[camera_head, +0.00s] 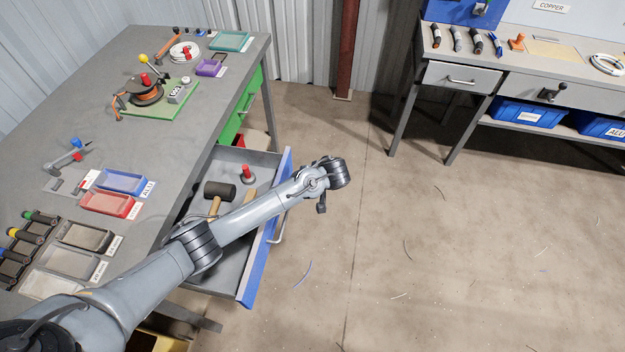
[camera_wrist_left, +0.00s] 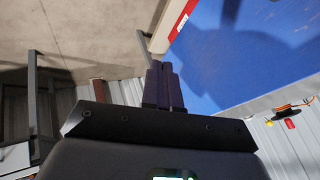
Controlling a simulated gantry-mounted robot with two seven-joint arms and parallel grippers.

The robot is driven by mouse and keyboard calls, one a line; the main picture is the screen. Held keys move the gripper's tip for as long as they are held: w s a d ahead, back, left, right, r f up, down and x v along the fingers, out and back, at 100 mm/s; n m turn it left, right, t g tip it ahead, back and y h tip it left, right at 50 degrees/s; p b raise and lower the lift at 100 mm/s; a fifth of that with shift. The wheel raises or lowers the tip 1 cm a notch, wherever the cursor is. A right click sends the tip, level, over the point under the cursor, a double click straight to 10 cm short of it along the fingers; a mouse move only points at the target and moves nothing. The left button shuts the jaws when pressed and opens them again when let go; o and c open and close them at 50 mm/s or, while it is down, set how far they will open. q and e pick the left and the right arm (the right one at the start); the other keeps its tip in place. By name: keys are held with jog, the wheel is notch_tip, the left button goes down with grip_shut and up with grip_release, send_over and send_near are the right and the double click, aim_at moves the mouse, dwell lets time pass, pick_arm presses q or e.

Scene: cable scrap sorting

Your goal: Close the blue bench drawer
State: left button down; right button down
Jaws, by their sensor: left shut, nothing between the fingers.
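The blue bench drawer (camera_head: 258,272) is pulled open from the grey workbench at the left, with a pale handle (camera_head: 281,228) on its outer face. A black-headed mallet (camera_head: 219,191) and a red-topped item (camera_head: 247,173) lie inside; my arm hides part of the interior. My left arm crosses above the drawer. My left gripper (camera_head: 321,207) is beyond the front, on its outer side, pointing down. In the left wrist view, the shut, empty fingers (camera_wrist_left: 165,84) appear before the blue drawer front (camera_wrist_left: 240,55); I cannot tell whether they touch. My right gripper is not in view.
The bench top (camera_head: 185,100) holds small trays, a cable spool and tools. A green drawer (camera_head: 240,108) sits farther back in the same bench. A second bench (camera_head: 470,75) with blue bins stands at upper right. The floor between is open, with scattered cable scraps.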

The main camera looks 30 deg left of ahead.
pick_arm(q)
jog(key=shift+s+a+f, duration=0.1)
jog(key=shift+s+a, duration=0.1)
jog(key=shift+a, duration=0.45)
jog(key=shift+s+a+r, duration=0.1)
jog(key=shift+s+a, duration=0.15)
jog(key=shift+a, duration=0.4)
jog(key=shift+s+a+f, duration=0.1)
jog(key=shift+s+a, duration=0.1)
jog(key=shift+a, duration=0.45)
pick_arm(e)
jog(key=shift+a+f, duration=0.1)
